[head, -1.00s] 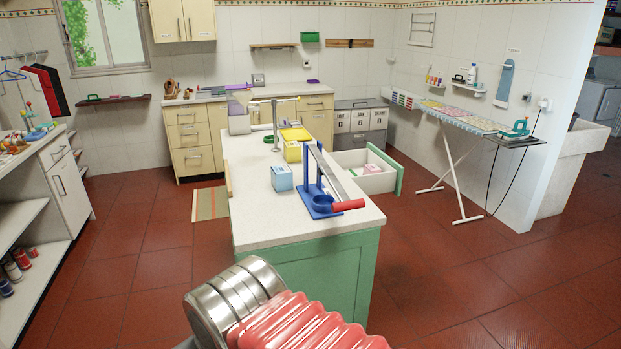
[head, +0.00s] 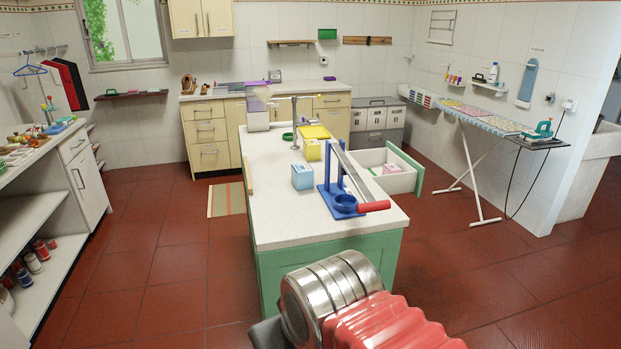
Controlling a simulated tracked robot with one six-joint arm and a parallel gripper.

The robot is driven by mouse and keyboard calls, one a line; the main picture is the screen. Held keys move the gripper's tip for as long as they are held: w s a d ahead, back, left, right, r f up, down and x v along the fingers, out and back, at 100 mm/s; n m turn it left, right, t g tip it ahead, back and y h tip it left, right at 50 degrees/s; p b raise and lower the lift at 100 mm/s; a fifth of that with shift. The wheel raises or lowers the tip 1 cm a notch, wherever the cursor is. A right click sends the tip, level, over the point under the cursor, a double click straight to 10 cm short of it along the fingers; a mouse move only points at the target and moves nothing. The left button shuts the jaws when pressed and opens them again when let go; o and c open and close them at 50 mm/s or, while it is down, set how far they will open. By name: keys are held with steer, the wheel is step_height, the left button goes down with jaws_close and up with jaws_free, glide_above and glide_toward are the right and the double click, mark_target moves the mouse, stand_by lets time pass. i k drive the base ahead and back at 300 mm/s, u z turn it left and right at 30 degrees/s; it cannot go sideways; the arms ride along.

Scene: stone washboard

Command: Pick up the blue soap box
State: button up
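The blue soap box (head: 302,177) is a small light-blue box. It stands on the white top of the green island counter (head: 285,222), near its front half and left of a blue press with a red handle. My arm shows at the bottom of the head view as silver rings and a red ribbed sleeve, in front of the counter's near end. My gripper itself is not in view.
The blue press (head: 345,203) stands close to the right of the soap box. A yellow box (head: 312,150) stands behind it. An open drawer (head: 399,180) juts from the counter's right side. Shelves (head: 45,240) stand at left. Red tiled floor (head: 170,270) is free left of the counter.

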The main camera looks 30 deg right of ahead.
mark_target(301, 173)
steer(key=u, duration=0.05)
steer(key=i, duration=1)
steer(key=z, duration=0.05)
